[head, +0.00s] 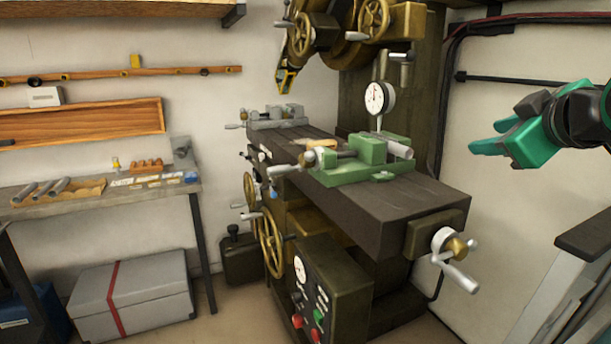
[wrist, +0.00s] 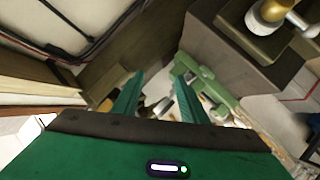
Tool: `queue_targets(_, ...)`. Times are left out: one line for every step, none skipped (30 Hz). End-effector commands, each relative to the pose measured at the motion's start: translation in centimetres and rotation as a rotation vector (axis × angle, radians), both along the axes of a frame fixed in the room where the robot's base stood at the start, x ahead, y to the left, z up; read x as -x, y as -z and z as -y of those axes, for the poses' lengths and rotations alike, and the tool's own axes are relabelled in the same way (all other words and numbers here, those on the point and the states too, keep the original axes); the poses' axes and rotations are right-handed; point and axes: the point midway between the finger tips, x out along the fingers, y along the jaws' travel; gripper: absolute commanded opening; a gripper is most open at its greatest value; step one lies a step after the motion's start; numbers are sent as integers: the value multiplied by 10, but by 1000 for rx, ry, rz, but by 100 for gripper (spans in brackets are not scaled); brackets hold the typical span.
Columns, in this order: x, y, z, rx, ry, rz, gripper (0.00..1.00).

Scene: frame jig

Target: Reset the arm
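My gripper (head: 488,136) is at the right of the head view, raised in the air to the right of the milling machine and pointing left. Its teal fingers are apart with nothing between them. The wrist view shows the two fingers (wrist: 158,85) spread, with the green vise (wrist: 208,82) beyond them. In the head view the green vise (head: 366,160) sits on the dark machine table (head: 425,200), well apart from my gripper. A bright cylindrical piece (head: 398,148) lies at the vise.
A dial gauge (head: 379,98) hangs above the vise. A crank handle (head: 455,258) juts from the table's near end. A side bench (head: 130,192) holds small parts, with a grey box (head: 135,290) below. Cables (head: 455,50) run along the right wall. A grey structure (head: 575,290) stands at lower right.

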Motion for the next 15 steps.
queue_targets(3, 19, 10, -38, 33, -50, 39)
queue_targets(6, 33, 17, -65, 59, -88, 39)
queue_targets(10, 52, 26, -106, 96, -140, 39)
queue_targets(15, 69, 34, -142, 129, -186, 39)
queue_targets(21, 86, 41, -177, 165, -230, 39)
queue_targets(30, 109, 51, -228, 216, -294, 39)
queue_targets(38, 125, 58, -267, 257, -342, 39)
queue_targets(47, 142, 64, -304, 299, -389, 39)
queue_targets(60, 164, 71, -356, 358, -452, 39)
queue_targets(71, 180, 76, -393, 405, -501, 39)
queue_targets(82, 195, 80, -432, 453, -549, 39)
queue_targets(99, 215, 85, -482, 520, -611, 39)
queue_targets(111, 229, 88, -517, 569, -656, 39)
queue_targets(124, 241, 90, -553, 621, -702, 39)
queue_targets(142, 257, 91, -596, 686, -760, 39)
